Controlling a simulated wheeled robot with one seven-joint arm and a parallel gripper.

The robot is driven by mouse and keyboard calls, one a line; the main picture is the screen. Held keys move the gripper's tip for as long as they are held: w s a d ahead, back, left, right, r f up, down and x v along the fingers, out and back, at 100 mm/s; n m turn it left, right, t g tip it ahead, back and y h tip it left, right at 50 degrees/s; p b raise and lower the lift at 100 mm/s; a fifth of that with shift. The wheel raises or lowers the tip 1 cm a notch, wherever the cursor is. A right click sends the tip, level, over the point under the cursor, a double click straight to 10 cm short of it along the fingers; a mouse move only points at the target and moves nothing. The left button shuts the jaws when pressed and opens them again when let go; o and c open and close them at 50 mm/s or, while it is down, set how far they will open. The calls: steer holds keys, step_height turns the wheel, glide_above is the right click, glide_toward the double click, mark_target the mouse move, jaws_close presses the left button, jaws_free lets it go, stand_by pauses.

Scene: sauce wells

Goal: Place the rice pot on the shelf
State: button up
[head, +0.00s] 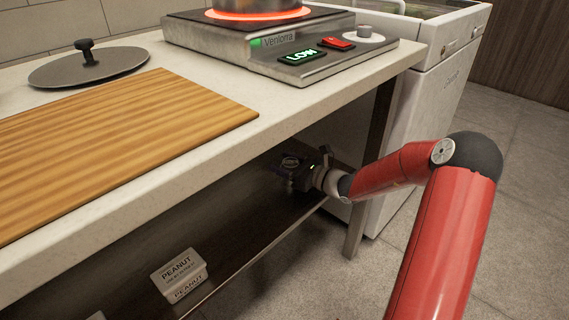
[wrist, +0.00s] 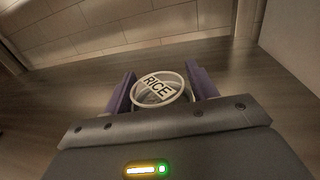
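The rice pot shows in the wrist view as a small round pot with a pale rim and a white label reading RICE (wrist: 157,86). It is between the two purple fingers of my gripper (wrist: 160,88), which appear to touch it on both sides. In the head view my gripper (head: 304,173) is under the counter, above the far part of the dark lower shelf (head: 235,240). The pot's underside is hidden, so I cannot tell whether it touches the shelf.
A white box labelled PEANUT (head: 180,275) is on the shelf nearer the front. The counter (head: 135,180) overhangs the shelf, with a dark leg (head: 368,170) at right. Above are a wooden board (head: 120,140), a lid (head: 88,68) and a lit hot plate (head: 225,42).

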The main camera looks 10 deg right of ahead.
steer(key=shift+o, duration=1.3)
